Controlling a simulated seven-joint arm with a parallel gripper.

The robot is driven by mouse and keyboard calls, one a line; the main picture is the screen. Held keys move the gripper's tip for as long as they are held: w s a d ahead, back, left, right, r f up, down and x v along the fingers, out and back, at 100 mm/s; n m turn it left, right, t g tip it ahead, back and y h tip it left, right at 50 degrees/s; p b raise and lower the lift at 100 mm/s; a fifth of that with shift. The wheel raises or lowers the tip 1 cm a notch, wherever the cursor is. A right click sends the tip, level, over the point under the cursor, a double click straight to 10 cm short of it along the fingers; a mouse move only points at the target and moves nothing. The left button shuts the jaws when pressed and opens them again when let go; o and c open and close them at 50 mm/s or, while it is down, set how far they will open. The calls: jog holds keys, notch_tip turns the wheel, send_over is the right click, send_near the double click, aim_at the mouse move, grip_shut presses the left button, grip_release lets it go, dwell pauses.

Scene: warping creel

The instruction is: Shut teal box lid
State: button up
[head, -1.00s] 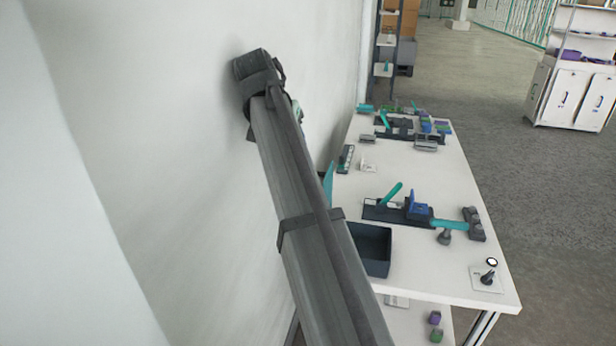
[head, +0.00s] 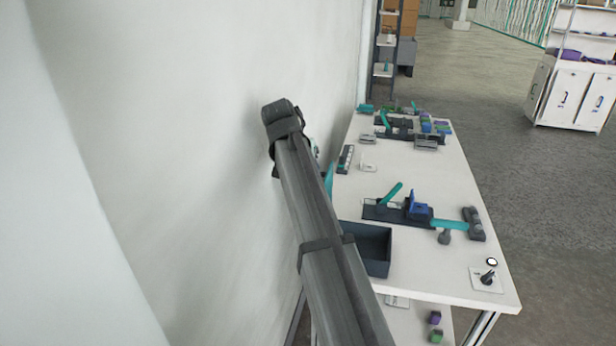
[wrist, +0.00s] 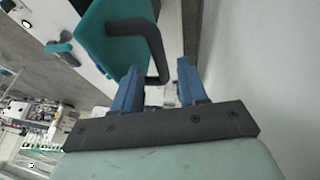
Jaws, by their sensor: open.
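The teal box is a dark open-topped box (head: 376,265) at the near left of the table in the head view, partly behind my arm. Its teal lid (head: 329,181) stands up at the box's wall side, so the box is open; only a strip of it shows there. In the wrist view the teal lid (wrist: 98,35) is large at the upper left, with a dark bar handle (wrist: 152,45). My gripper (wrist: 160,82) has its two blue fingers apart with nothing between them. The handle's lower end appears close to the fingertips; I cannot tell whether they touch.
A white wall (head: 200,140) runs close along the left of my arm. The white table (head: 440,280) holds a dark fixture with a teal lever (head: 390,194), a blue block (head: 418,207) and a grey block (head: 474,224). The table's near right part has some free room.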

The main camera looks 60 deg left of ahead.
jog(key=shift+x, duration=0.75)
grip_shut()
